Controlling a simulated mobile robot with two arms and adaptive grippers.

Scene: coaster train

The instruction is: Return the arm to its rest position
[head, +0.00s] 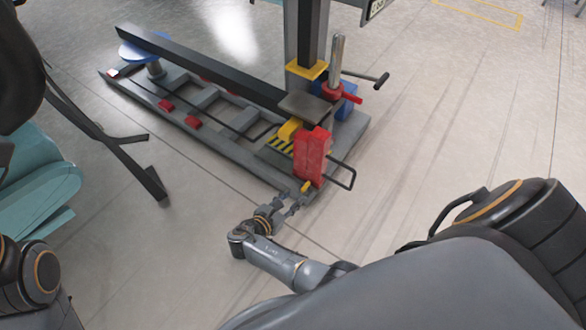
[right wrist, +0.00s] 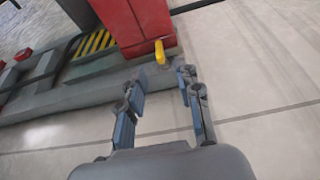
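My right gripper (head: 293,202) is low over the floor in the head view, at the near end of a grey machine base (head: 235,152). In the right wrist view its two fingers (right wrist: 160,80) stand apart, with nothing between them. A small yellow lever (right wrist: 160,51) on the foot of a red box (right wrist: 143,22) lies just beyond the fingertips. The lever also shows in the head view (head: 306,187), below the red box (head: 311,156). A gap seems to separate fingers and lever. My right arm reaches forward from the lower right. My left gripper is out of view.
A long dark beam (head: 215,68) runs over the base to a blue disc (head: 145,48). A post (head: 306,35) and a thin black frame (head: 345,175) stand near the red box. Teal shapes (head: 40,185) are at left. Floor right of the base (head: 440,120) is clear.

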